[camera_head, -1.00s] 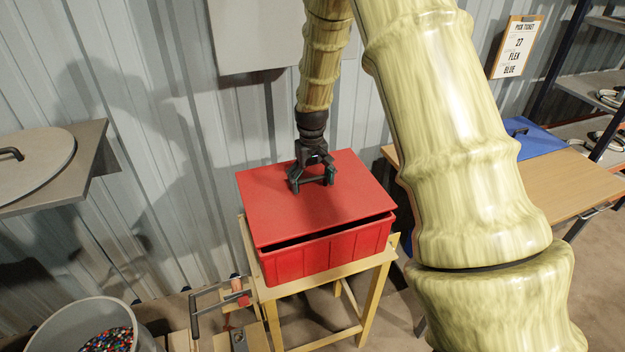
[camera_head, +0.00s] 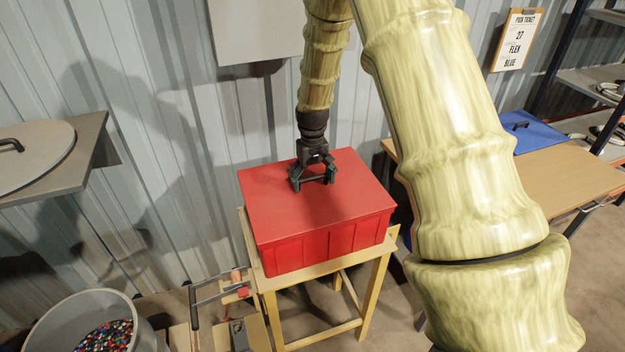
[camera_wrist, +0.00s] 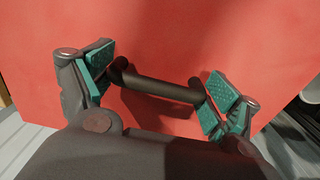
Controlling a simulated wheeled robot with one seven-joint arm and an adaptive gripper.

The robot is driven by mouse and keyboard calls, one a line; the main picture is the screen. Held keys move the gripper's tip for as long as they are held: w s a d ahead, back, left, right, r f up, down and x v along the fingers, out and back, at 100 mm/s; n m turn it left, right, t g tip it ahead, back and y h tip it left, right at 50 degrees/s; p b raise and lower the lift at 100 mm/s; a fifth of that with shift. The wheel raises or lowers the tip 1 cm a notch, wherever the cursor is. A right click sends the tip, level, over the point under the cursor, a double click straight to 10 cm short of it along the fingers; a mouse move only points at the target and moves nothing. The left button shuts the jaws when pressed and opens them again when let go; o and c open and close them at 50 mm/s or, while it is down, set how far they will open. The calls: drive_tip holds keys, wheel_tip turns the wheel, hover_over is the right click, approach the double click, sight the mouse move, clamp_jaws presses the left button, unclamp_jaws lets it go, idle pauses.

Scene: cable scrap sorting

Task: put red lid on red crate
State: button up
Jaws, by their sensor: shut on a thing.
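The red lid (camera_head: 285,205) lies flat over the top of the red crate (camera_head: 325,243), and no dark gap shows between them along the front. The crate stands on a yellow wooden stand. My gripper (camera_head: 315,181) is over the lid's middle, pointing down, shut on the lid's dark bar handle. In the wrist view the handle (camera_wrist: 160,87) spans between the teal pads of my gripper (camera_wrist: 154,90), and the red lid (camera_wrist: 190,35) fills most of the background. The crate's inside is hidden.
A grey bin (camera_head: 85,305) of coloured bits stands at the lower left. A grey shelf with a round lid (camera_head: 35,160) is at the left. A wooden table (camera_head: 570,170) with a blue lid (camera_head: 535,137) is at the right. A corrugated wall is close behind.

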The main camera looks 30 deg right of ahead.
sight(313, 179)
drive_tip(key=shift+s+a+r, duration=0.1)
drive_tip(key=shift+s, duration=0.15)
idle(0.5)
drive_tip(key=o, duration=1.1)
wheel_tip(313, 179, up, 12)
drive_tip(key=shift+s, duration=0.1)
